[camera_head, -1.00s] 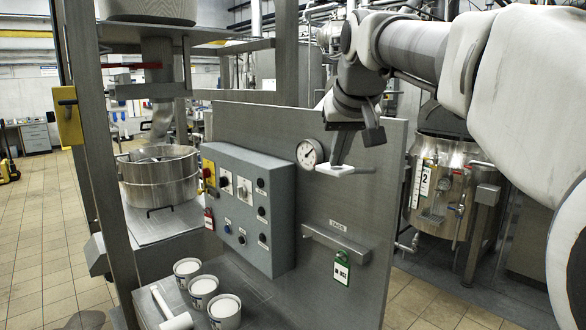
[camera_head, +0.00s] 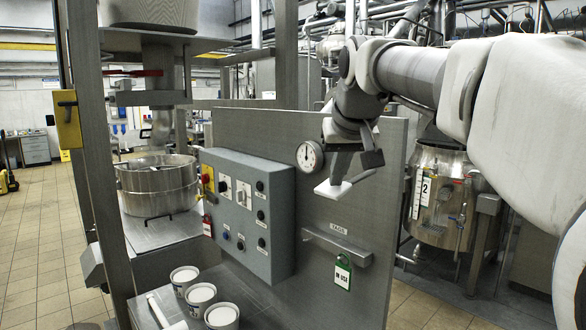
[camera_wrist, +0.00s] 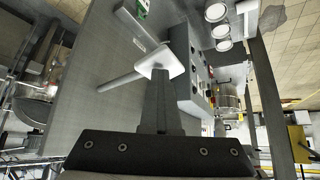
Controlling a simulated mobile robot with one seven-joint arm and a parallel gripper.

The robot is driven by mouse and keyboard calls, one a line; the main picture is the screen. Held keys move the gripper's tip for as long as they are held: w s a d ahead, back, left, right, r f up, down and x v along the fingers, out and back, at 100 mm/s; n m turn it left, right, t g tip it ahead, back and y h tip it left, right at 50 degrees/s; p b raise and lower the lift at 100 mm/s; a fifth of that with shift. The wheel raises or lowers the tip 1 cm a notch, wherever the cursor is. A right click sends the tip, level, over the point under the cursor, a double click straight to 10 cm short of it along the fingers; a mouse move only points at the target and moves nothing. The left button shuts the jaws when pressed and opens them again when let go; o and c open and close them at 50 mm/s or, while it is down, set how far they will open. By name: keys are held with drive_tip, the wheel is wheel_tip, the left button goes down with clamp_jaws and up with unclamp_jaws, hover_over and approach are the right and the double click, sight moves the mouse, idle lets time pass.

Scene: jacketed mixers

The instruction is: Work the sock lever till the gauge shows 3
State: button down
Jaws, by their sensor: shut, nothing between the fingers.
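A lever with a flat white paddle (camera_head: 331,188) stands out from the grey panel beside the gauge. In the wrist view its paddle (camera_wrist: 158,58) sits on a pale rod (camera_wrist: 122,80) coming from the panel. My gripper (camera_head: 340,177) is shut and empty, its fingertips at the paddle's upper side in the head view. In the wrist view the fingers (camera_wrist: 161,74) seem to touch the paddle; a small gap cannot be ruled out. The round white gauge (camera_head: 310,156) is just left of my gripper in the head view; its reading is too small to make out.
A grey control box (camera_head: 240,215) with knobs juts out left of the gauge. A rail (camera_head: 336,243) with a green-edged IN USE tag (camera_head: 343,273) is below. White tubs (camera_head: 201,297) stand at lower left, near a steel vessel (camera_head: 157,187).

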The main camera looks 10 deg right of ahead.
drive_tip(key=shift+d, duration=0.1)
drive_tip(key=s, duration=0.1)
drive_tip(key=s+r, duration=0.1)
drive_tip(key=s, duration=0.1)
drive_tip(key=shift+s+b, duration=0.1)
drive_tip(key=shift+b, duration=0.3)
drive_tip(key=shift+r, duration=0.25)
drive_tip(key=p+v, duration=0.1)
drive_tip(key=v, duration=1.6)
drive_tip(key=shift+s+f, duration=0.15)
drive_tip(key=s+f, duration=0.4)
drive_tip(key=f, duration=0.8)
drive_tip(key=s+f+g+b, duration=0.1)
drive_tip(key=s+f, duration=0.3)
drive_tip(key=f, duration=0.9)
drive_tip(key=s+f+b, duration=0.1)
drive_tip(key=s+f, duration=0.3)
drive_tip(key=f, duration=0.9)
drive_tip(key=shift+s+f+g, duration=0.2)
drive_tip(key=shift+f+g, duration=0.05)
drive_tip(key=shift+g, duration=0.15)
